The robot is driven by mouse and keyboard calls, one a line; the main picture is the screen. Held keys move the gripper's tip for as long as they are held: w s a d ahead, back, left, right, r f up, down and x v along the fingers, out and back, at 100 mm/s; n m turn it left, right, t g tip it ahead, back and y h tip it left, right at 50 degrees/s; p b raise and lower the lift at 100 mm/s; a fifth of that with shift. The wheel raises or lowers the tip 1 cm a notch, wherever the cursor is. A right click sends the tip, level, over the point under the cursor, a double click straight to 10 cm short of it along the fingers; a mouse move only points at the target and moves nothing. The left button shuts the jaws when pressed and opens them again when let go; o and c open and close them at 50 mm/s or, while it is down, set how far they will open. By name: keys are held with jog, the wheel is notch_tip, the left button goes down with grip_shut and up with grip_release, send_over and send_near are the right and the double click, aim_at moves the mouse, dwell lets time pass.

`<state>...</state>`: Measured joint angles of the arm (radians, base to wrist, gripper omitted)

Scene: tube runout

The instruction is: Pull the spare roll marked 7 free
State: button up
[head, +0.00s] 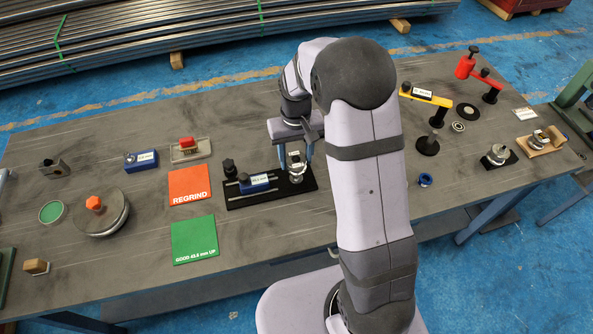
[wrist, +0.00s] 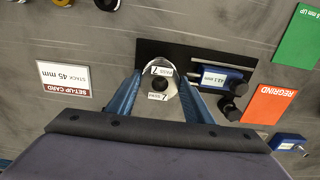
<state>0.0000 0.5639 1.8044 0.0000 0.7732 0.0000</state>
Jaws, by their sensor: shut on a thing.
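The spare roll is a silver metal roll with white labels reading 7; it shows in the wrist view (wrist: 159,83) and in the head view (head: 296,172). My gripper (wrist: 160,79) has its two blue fingers closed against opposite sides of the roll. In the head view my gripper (head: 294,152) reaches down over the right end of a black base plate (head: 298,189), and the roll is at that end. The roll's underside is hidden, so I cannot tell whether it touches the plate.
A blue gauge block (head: 254,184) and black knobs share the plate, left of the roll. REGRIND (head: 189,185) and GOOD (head: 194,240) mats lie further left. A yellow arm on a post (head: 426,97) stands to the right. A set-up card (wrist: 64,78) lies beside the plate.

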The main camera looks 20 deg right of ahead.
notch_tip(320, 180, up, 6)
jog(key=p, duration=0.4)
dwell(0.4)
jog(key=shift+w+f, duration=0.1)
dwell(0.3)
